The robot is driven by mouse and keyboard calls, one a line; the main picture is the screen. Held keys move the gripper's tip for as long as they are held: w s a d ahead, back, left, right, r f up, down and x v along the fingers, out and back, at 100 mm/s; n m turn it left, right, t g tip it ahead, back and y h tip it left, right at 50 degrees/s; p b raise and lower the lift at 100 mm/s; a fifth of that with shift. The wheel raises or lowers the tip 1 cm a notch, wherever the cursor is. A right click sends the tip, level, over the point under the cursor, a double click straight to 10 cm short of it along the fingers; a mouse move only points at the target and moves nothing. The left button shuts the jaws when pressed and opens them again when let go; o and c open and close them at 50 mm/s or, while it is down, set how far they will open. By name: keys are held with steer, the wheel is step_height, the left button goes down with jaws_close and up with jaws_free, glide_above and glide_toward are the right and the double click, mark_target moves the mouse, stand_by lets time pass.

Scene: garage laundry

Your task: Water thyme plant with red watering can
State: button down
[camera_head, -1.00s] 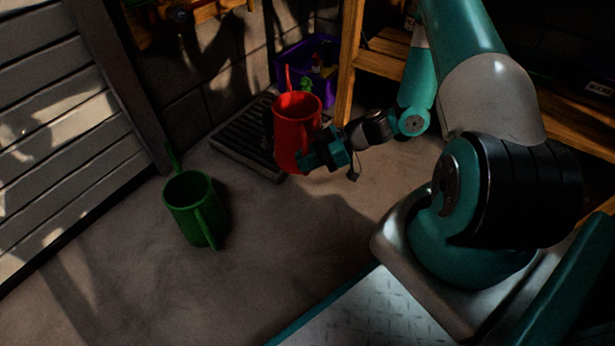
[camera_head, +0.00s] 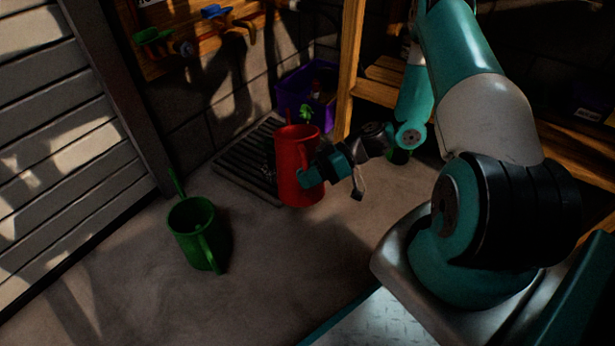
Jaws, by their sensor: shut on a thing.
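The red watering can (camera_head: 292,165) is in the middle of the head view, near the grate. My gripper (camera_head: 313,173) is shut on its right side. The fingertips are partly hidden against the can. The can looks about upright, and I cannot make out its spout. A small green plant (camera_head: 306,113) shows just above and behind the can's rim. Its pot is hidden, and I cannot tell whether it is the thyme. Faint pale specks show over the grate left of the can; I cannot tell whether they are water.
A green watering can (camera_head: 193,238) stands on the open floor at left. A dark slatted grate (camera_head: 240,165) lies left of the red can. A purple crate (camera_head: 292,95) is behind it. A wooden shelf (camera_head: 346,75) stands at right. The slatted door (camera_head: 60,120) bounds the left.

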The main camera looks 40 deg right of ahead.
mark_target(306, 159)
steer(key=shift+m+g+y, duration=0.3)
steer(key=shift+m+g, duration=0.1)
steer(key=shift+m, duration=0.5)
steer(key=shift+w+d+r+p, duration=0.1)
steer(key=shift+w+r+p, duration=0.1)
steer(key=shift+r+p, duration=0.65)
steer(key=shift+w+d+r+p, duration=0.15)
steer(key=shift+r+p, duration=0.45)
steer(key=shift+r, duration=0.45)
steer(key=shift+w+a+r+p, duration=0.1)
steer(key=shift+w+r+p, duration=0.1)
steer(key=shift+r+p, duration=0.65)
steer(key=shift+r, duration=0.15)
steer(key=shift+d, duration=0.1)
steer(key=shift+w+d+r+m+p, duration=0.15)
steer(key=shift+w+r+p, duration=0.1)
steer(key=shift+r+p, duration=0.35)
steer(key=shift+w+d+r+m+p, duration=0.15)
steer(key=shift+w+r+p, duration=0.1)
steer(key=shift+r, duration=0.5)
steer(key=shift+a, duration=0.1)
steer(key=shift+r, duration=0.1)
steer(key=shift+w+d+r+m+g+y+p, duration=0.15)
steer(key=shift+w+r+m+g+p, duration=0.1)
steer(key=shift+r+p, duration=0.3)
steer(key=shift+w+d+r+m+g+y+p, duration=0.15)
steer(key=shift+w+r+p, duration=0.15)
steer(key=shift+r, duration=0.4)
